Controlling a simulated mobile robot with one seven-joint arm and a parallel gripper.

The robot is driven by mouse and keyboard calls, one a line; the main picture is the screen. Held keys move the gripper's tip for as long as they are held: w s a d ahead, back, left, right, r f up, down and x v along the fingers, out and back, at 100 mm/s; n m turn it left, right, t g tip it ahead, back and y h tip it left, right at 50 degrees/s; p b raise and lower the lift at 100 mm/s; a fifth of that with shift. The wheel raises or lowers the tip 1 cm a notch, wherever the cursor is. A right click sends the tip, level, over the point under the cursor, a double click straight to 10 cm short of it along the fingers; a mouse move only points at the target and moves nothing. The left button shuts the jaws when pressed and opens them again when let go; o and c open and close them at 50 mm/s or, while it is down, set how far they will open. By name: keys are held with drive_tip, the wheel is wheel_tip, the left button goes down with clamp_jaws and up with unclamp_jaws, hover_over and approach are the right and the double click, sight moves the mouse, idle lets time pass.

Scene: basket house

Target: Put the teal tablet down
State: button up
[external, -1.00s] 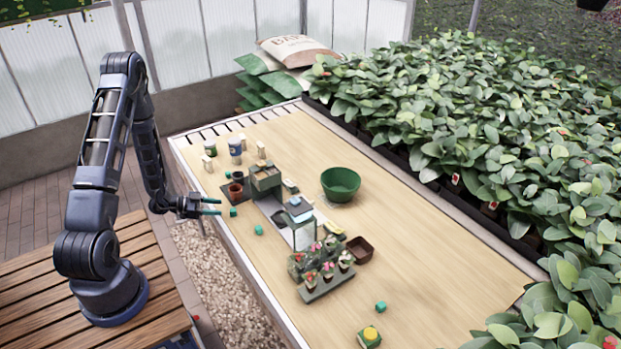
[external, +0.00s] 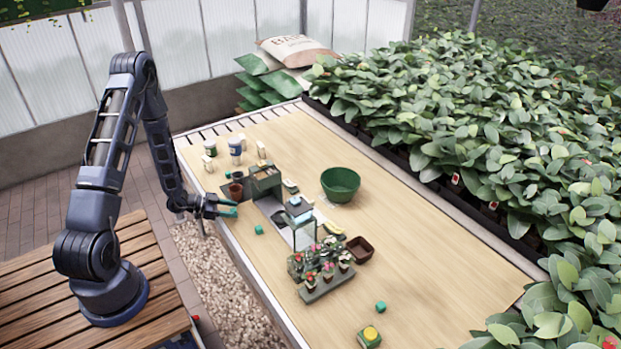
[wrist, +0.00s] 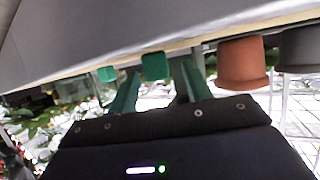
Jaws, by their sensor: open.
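My gripper (external: 231,207) is open at the near left edge of the table; its two green fingers also show in the wrist view (wrist: 159,72). A small teal-green block (wrist: 155,65) appears between the fingertips in the wrist view, beyond them, with nothing visibly gripped. My fingers hide this block in the external view. A second teal-green block (external: 258,230) lies just right of my gripper, and shows left of the first in the wrist view (wrist: 106,74). A third (external: 380,306) lies farther along the table. I cannot tell which is the teal tablet.
A terracotta pot (wrist: 241,62) and a dark pot (wrist: 301,50) stand near my fingers. A crate (external: 265,180), a glass case (external: 303,232) and potted flowers (external: 328,272) fill the table's middle. A green bowl (external: 340,184) stands beyond.

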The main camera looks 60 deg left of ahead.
sight(233, 210)
drive_tip(key=shift+x, duration=1.5)
clamp_jaws()
drive_tip(key=shift+r, duration=0.15)
